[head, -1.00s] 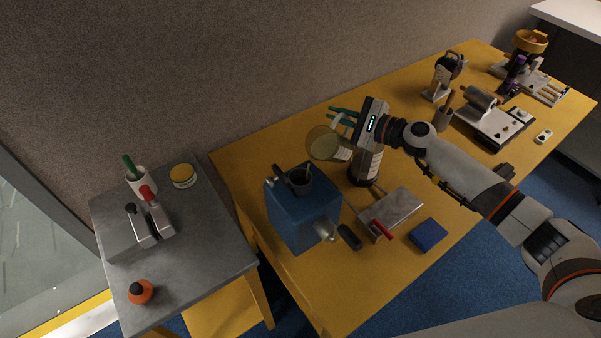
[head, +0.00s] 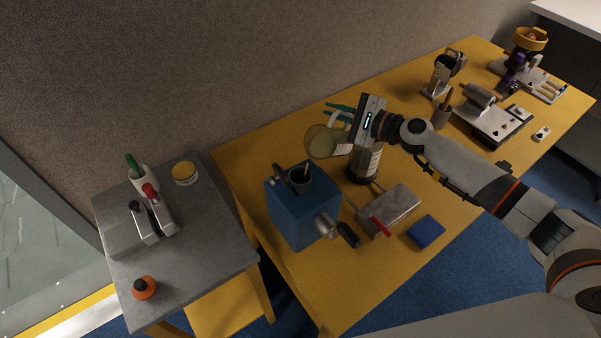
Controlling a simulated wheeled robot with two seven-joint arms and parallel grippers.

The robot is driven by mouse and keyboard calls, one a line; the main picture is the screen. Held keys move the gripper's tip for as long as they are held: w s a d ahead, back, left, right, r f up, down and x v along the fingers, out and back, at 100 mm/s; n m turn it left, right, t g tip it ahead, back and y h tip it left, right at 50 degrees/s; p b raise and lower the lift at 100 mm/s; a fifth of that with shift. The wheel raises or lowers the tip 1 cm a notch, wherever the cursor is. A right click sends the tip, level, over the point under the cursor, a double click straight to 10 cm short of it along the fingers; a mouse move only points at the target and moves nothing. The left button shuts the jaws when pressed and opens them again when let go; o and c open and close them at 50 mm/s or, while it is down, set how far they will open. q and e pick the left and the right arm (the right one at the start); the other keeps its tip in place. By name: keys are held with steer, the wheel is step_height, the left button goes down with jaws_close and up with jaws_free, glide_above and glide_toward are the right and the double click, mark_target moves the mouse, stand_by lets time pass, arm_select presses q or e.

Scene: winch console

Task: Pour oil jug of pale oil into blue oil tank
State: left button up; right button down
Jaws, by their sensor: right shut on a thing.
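The oil jug (head: 320,143) is a clear vessel with pale oil in it and a white handle. It is tilted, its mouth toward the left, above and slightly right of the tank's filler. My right gripper (head: 340,113), with teal fingers, is shut on the jug by its handle. The blue oil tank (head: 295,218) stands on the yellow bench with a dark round filler cup (head: 300,178) on top. I cannot make out a stream of oil between jug and cup. My left gripper is not in view.
A metal box with a red handle (head: 393,208) and a blue block (head: 426,233) lie right of the tank. A grey side table (head: 205,235) is at left. Winch parts (head: 485,115) fill the far right.

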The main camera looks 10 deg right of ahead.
steer(key=shift+s+a+r+n+p, duration=0.3)
steer(key=shift+r+n+p, duration=0.2)
steer(key=shift+p, duration=0.2)
steer(key=shift+s+a+r+n+p, duration=0.15)
steer(key=shift+a+r+n+p, duration=0.25)
steer(key=shift+r+p, duration=0.25)
stand_by(1.6)
steer(key=shift+s+a+r+n+h+p, duration=0.5)
steer(key=shift+a+r+n+p, duration=0.15)
steer(key=shift+p, duration=0.65)
stand_by(0.8)
steer(key=shift+d, duration=0.1)
steer(key=shift+s+a+n+p, duration=0.1)
steer(key=shift+a+n+p, duration=0.15)
steer(key=shift+p, duration=0.15)
steer(key=shift+s+r, duration=0.1)
steer(key=shift+s+a+r+p, duration=0.15)
steer(key=shift+a+p, duration=0.15)
steer(key=shift+p, duration=0.45)
steer(key=shift+s+a, duration=0.1)
